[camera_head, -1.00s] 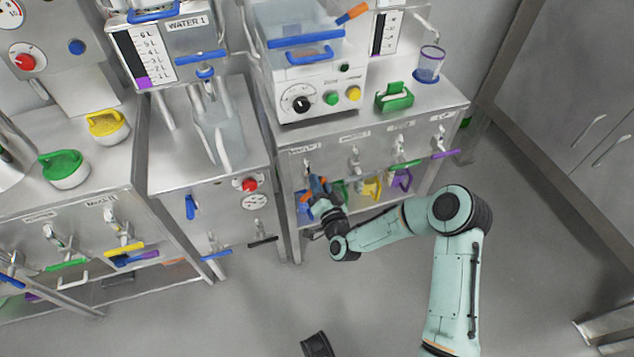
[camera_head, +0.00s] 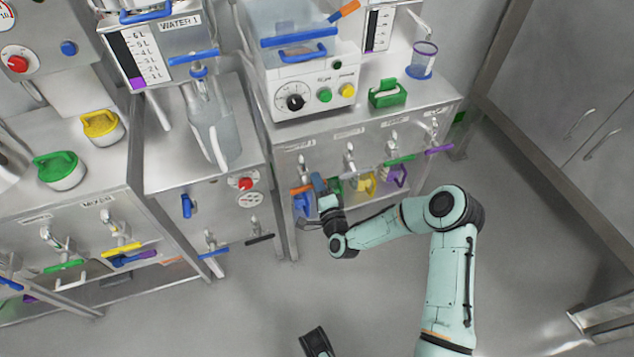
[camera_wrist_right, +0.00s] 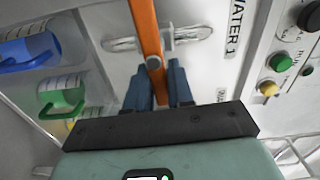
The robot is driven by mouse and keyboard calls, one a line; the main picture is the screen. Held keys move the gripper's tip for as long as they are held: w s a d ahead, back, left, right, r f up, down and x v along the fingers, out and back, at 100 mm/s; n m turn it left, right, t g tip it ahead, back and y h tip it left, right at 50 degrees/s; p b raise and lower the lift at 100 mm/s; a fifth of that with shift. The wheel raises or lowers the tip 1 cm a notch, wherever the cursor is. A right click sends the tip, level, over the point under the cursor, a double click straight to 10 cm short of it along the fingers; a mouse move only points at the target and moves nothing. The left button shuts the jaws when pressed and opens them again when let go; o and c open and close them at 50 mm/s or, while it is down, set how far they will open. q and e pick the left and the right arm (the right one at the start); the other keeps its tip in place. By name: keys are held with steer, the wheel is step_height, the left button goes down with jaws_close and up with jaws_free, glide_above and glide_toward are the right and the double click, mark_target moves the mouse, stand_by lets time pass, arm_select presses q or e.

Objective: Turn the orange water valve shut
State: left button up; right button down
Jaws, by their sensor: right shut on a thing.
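The orange valve handle (camera_head: 301,189) sits on the leftmost tap of the right-hand steel counter's front panel, under a label. In the wrist view the orange handle (camera_wrist_right: 147,30) lies crosswise to its metal pipe (camera_wrist_right: 190,34), beside a "WATER 1" label. My right gripper (camera_head: 318,184) reaches the handle from the right and below. In the wrist view the blue fingers of my right gripper (camera_wrist_right: 160,82) are closed about the handle's near end. The fingers hide part of the handle in the head view.
Taps with green (camera_head: 399,160) and purple (camera_head: 438,149) handles stick out to the right. Containers with coloured handles, such as a yellow one (camera_head: 366,183), sit on the shelf below. Another orange handle (camera_head: 344,10) shows above the white machine (camera_head: 310,88). Floor to the right is clear.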

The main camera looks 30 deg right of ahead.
steer(key=shift+f+m, duration=0.2)
steer(key=shift+m, duration=0.3)
steer(key=c, duration=1.1)
jaws_free()
arm_select(q)
steer(key=shift+s+d+r+g+p, duration=0.25)
steer(key=shift+s+d+r+p, duration=0.1)
steer(key=shift+s+r+p, duration=0.3)
steer(key=shift+s+d+r+g+p, duration=0.25)
steer(key=shift+s+d+r+p, duration=0.15)
steer(key=shift+s, duration=0.4)
arm_select(e)
steer(key=shift+v, duration=6.75)
